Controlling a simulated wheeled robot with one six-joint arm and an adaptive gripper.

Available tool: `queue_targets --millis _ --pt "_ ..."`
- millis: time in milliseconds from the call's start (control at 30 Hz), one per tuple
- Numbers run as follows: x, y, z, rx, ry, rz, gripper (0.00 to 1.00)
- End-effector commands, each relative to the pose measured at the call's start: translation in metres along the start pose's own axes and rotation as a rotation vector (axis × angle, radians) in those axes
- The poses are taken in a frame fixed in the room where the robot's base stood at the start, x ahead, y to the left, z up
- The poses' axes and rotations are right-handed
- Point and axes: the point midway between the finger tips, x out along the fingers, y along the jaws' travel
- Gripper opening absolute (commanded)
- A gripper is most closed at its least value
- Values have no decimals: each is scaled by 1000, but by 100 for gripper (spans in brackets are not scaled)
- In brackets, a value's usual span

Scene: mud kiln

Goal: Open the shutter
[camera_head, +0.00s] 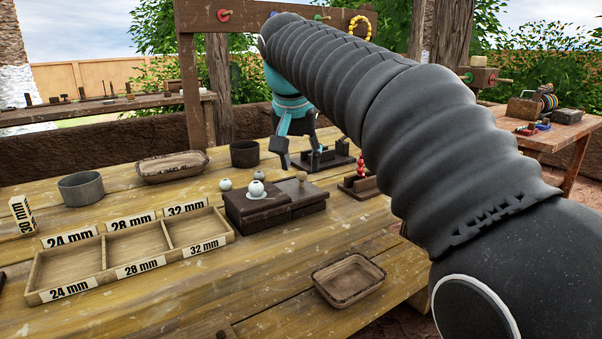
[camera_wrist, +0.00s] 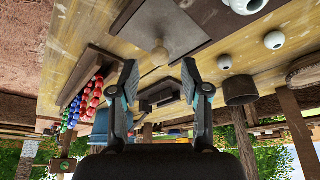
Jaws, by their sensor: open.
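A dark wooden block (camera_head: 262,212) stands on the table, with a flat dark plate on top. A pale wooden knob (camera_head: 301,177) rises at its right part. I take this knobbed part for the shutter, but cannot be sure. A white bead (camera_head: 257,189) rests on the block's left part. My gripper (camera_head: 298,153) is open and empty, pointing down, above and behind the block. In the wrist view, the knob (camera_wrist: 159,54) appears between and beyond the two spread fingers (camera_wrist: 159,82), apart from them. The plate (camera_wrist: 168,22) appears there too.
A three-part tray (camera_head: 165,240) with size labels lies to the left. Two more white beads (camera_head: 225,184) sit behind the block. A round dark pot (camera_head: 244,153) and dark stands (camera_head: 320,160) are further back. A shallow empty dish (camera_head: 348,279) lies at front right.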

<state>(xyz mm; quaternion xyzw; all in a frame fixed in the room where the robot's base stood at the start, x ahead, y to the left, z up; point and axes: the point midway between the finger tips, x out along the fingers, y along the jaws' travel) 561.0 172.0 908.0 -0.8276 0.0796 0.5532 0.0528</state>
Motion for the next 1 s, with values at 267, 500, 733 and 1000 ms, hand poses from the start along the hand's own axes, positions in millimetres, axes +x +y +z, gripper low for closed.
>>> queue_targets --millis 267,500,733,1000 --pt "24 0 0 1 0 0 47" --pt "26 0 0 0 0 -1 47" --pt "26 0 0 0 0 0 7" --pt "25 -1 0 -2 0 -1 0"
